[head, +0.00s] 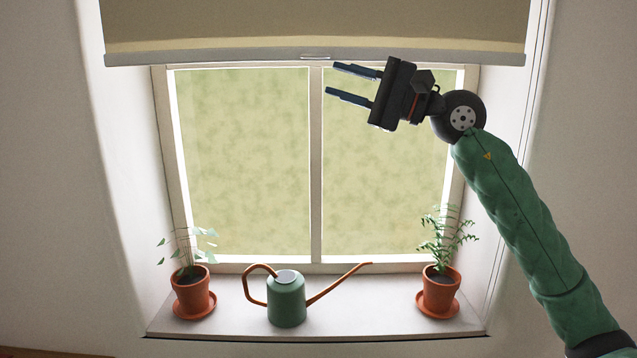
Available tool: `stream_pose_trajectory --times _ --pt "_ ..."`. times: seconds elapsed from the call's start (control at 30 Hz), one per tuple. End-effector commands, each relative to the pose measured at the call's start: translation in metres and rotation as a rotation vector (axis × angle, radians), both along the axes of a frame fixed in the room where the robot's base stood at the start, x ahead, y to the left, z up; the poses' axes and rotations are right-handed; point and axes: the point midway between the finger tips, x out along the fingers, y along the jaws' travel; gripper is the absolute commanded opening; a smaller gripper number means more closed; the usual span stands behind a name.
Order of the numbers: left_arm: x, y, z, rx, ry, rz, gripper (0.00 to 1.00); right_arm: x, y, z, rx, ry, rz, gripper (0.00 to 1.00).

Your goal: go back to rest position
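My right gripper (340,82) is raised in front of the upper part of the window, near the middle. Its two dark fingers point left and stand apart, with nothing between them. My green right arm comes in from the lower right. The fingers are just below the bottom bar of the roller blind (240,56); I cannot tell whether they touch it. A small pull tab (315,57) shows on that bar, just above and left of the fingertips. My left gripper is not in view.
The window sill (360,322) holds a green watering can (287,302) with a copper handle and spout. A potted plant (193,294) stands at the left and another potted plant (438,292) at the right. The window side walls flank the arm.

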Motion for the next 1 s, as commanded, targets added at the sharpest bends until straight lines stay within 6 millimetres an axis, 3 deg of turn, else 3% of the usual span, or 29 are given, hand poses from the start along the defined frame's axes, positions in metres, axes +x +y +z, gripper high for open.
stream_pose_trajectory --times 0.27,0.57,0.77,1.0 --pt "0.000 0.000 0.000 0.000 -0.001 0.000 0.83 -0.006 -0.009 -0.044 0.372 0.343 0.194 0.29" --pt "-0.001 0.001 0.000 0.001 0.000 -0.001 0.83 0.001 -0.042 -0.098 0.791 0.719 0.367 0.29" --pt "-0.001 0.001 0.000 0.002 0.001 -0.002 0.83 0.012 -0.072 -0.148 1.087 0.965 0.458 0.29" --pt "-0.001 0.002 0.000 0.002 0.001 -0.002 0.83 0.022 -0.110 -0.225 1.466 1.238 0.541 0.29"
